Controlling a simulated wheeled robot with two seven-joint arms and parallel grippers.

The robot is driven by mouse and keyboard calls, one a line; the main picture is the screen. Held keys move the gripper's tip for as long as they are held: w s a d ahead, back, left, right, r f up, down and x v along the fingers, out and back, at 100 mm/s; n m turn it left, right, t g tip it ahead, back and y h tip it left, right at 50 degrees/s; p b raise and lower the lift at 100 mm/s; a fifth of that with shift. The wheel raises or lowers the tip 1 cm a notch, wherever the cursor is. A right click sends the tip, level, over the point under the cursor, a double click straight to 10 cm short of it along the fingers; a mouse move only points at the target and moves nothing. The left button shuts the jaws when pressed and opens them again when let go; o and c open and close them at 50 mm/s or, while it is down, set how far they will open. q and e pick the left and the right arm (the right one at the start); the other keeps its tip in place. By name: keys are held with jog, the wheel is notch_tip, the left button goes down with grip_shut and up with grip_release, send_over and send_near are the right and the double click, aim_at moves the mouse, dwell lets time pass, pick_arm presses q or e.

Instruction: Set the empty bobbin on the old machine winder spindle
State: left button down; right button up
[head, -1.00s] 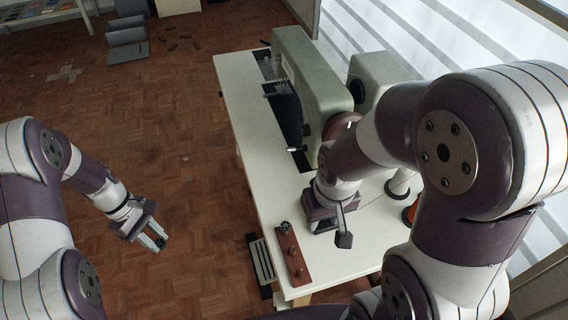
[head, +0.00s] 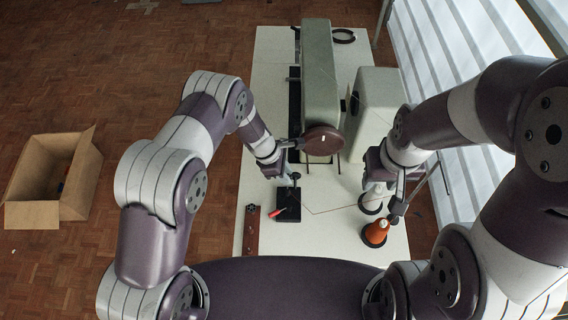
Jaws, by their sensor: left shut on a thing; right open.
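The old machine winder, a small black block (head: 288,212) with a red lever (head: 278,213), stands on the table's near part. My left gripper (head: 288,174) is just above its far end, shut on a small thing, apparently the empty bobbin. The gripper and a dark upright part largely hide it, and I cannot tell whether it touches the spindle. My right gripper (head: 392,188) is open, over the right side of the table by the white stand (head: 371,204). An orange thread cone (head: 376,233) stands just nearer, and a thin thread runs left from that side toward the winder.
The grey-green sewing machine (head: 320,75) with its brown handwheel (head: 323,140) stands close beyond my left gripper. A grey housing (head: 375,100) is to its right. A brown peg rack (head: 251,234) lies at the table's left edge. An open cardboard box (head: 52,178) is on the floor.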

pick_arm(q)
jog(key=shift+w+d+f+b, duration=0.1)
jog(key=shift+f+b, duration=0.35)
jog(key=shift+f, duration=0.35)
notch_tip(320, 180, down, 4)
jog(key=shift+r+b, duration=0.25)
jog(key=shift+b, duration=0.95)
jog(key=shift+f, duration=0.4)
jog(key=shift+r, duration=0.25)
jog(key=shift+f+b, duration=0.55)
jog(key=shift+b, duration=0.15)
jog(key=c, duration=0.8)
grip_release()
